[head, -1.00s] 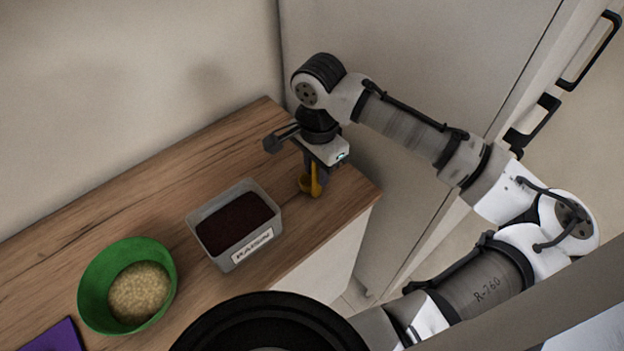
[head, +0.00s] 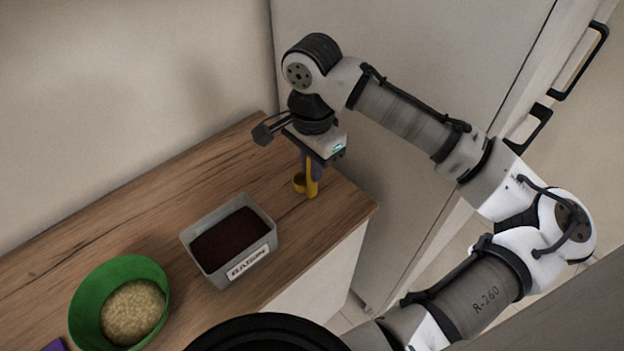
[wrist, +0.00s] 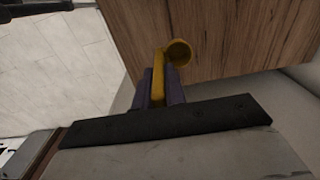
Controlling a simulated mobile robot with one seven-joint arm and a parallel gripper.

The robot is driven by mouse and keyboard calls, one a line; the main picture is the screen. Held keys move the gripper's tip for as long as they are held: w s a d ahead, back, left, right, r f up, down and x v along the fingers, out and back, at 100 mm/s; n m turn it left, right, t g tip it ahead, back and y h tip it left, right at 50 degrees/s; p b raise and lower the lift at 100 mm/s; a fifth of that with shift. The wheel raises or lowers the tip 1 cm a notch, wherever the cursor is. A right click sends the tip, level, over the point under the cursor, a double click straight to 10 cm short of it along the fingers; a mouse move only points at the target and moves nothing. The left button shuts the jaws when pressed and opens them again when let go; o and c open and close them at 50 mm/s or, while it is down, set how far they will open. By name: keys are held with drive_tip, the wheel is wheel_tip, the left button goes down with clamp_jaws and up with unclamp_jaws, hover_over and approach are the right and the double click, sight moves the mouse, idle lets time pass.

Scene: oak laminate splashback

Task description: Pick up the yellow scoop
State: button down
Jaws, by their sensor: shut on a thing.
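The yellow scoop (head: 311,187) is at my gripper near the right end of the wooden counter. In the wrist view the scoop (wrist: 178,53) shows its round cup beyond the fingertips, with its handle running back between them. My gripper (wrist: 159,88) is shut on the handle, with a purple-grey finger on each side. In the head view my gripper (head: 312,166) points down with the scoop hanging below it. The cup looks close to the counter; I cannot tell whether it touches.
A grey bin (head: 190,236) of dark grains, with a white label, stands left of the scoop. A green bowl (head: 84,290) of pale grains stands further left. A purple thing (head: 54,345) shows at the lower left edge. A tall pale cabinet (head: 400,70) stands right of the counter.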

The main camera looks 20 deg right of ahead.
wheel_tip(320, 180, up, 15)
drive_tip(key=b, duration=0.1)
idle(0.6)
wheel_tip(320, 180, down, 3)
drive_tip(key=b, duration=0.2)
drive_tip(key=shift+r+b, duration=0.15)
drive_tip(key=shift+b, duration=0.15)
drive_tip(key=shift+r, duration=0.1)
idle(0.5)
